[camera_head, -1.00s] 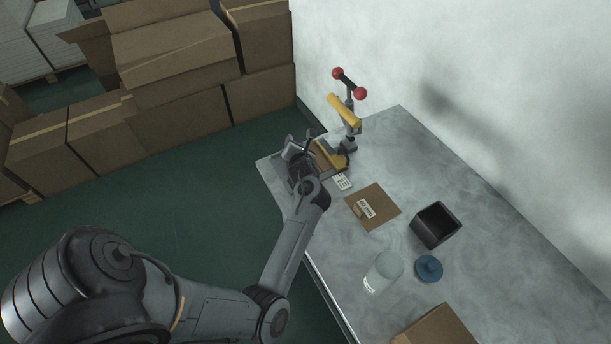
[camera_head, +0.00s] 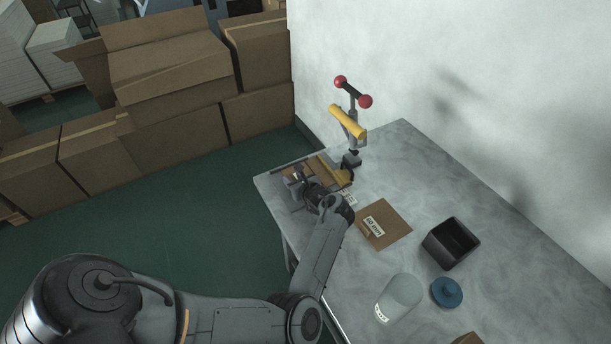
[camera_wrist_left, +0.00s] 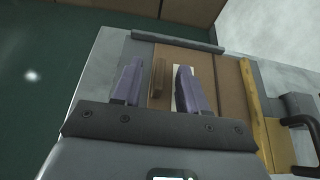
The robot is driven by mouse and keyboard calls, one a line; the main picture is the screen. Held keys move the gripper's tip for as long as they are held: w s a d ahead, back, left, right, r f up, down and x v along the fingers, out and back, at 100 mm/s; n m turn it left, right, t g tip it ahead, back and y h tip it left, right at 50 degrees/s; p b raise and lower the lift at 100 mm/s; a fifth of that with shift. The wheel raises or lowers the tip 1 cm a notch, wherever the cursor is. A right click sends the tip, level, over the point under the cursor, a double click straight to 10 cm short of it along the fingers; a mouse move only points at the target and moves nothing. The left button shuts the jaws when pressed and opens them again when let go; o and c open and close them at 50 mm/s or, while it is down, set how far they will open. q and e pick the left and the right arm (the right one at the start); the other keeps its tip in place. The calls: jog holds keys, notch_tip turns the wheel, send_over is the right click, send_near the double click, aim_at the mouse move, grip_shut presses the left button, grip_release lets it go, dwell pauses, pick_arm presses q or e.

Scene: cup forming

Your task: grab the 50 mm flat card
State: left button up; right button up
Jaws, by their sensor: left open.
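My left gripper (camera_head: 297,180) is open over the brown board of the fixture at the table's far left corner. In the left wrist view its two purple-grey fingers (camera_wrist_left: 159,66) stand apart. A small upright brown piece (camera_wrist_left: 158,78) and a pale strip beside the right finger show between them; I cannot tell whether either is touched. A brown flat square card (camera_head: 394,224) with a white printed label lies on the table, to the right of the gripper and clear of it. I cannot tell which piece is the 50 mm card.
A toggle press with a yellow bar (camera_head: 346,121) and red knobs stands behind the fixture. Cardboard boxes (camera_head: 172,68) are stacked beyond the table.

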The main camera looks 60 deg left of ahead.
pick_arm(q)
jog(key=shift+f, duration=0.15)
jog(key=shift+d, duration=0.1)
jog(key=shift+c, duration=1)
grip_shut()
